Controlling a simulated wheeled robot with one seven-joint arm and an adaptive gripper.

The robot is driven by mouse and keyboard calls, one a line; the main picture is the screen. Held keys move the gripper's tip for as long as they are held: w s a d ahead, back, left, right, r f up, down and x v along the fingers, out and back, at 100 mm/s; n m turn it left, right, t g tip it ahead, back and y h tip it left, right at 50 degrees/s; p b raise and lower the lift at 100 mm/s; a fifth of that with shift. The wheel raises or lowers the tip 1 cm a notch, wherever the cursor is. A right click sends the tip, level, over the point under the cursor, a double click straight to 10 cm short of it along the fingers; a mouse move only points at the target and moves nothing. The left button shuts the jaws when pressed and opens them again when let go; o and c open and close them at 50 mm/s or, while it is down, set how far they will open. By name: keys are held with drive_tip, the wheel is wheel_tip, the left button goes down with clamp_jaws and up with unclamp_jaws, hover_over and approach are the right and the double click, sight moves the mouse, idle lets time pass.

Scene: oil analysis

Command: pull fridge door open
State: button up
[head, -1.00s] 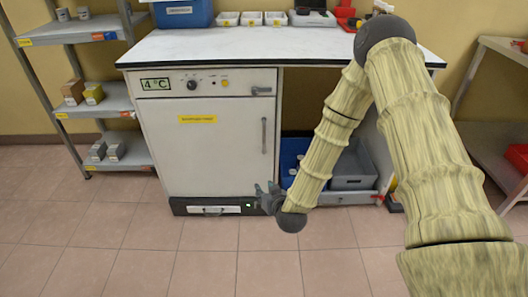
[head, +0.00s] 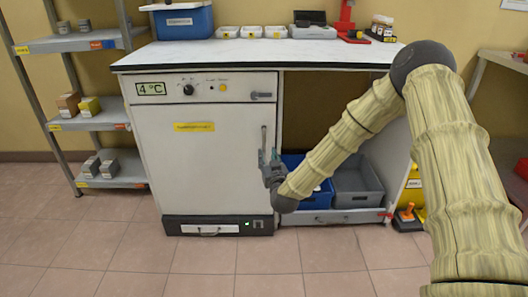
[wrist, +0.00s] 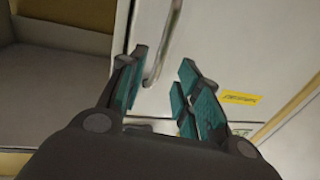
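The fridge door (head: 197,158) is white, with a yellow label, and looks shut under the worktop. Its slim vertical grey handle (head: 263,139) is at the door's right edge. My gripper (head: 268,162) is at the lower part of the handle in the head view. In the wrist view my gripper (wrist: 158,88) is open, with teal finger pads spread apart. There the handle (wrist: 160,50) runs down between the fingers, nearer the left one. I cannot tell whether a finger touches it. The yellow label (wrist: 240,98) shows to the right.
A panel with a 4 °C display (head: 151,89) is above the door. A drawer-like base (head: 215,226) is below it. Blue and grey bins (head: 357,185) stand right of the fridge, under the worktop (head: 240,53). Shelves (head: 95,122) stand at left. The floor in front is clear.

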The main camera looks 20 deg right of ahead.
sight(264, 149)
drive_tip(key=shift+w+d+b, duration=0.15)
drive_tip(key=shift+w+b, duration=0.35)
drive_tip(key=shift+w, duration=1.2)
drive_tip(key=shift+w+d+b, duration=0.15)
drive_tip(key=shift+w+b, duration=0.3)
drive_tip(key=shift+w, duration=1.25)
clamp_jaws()
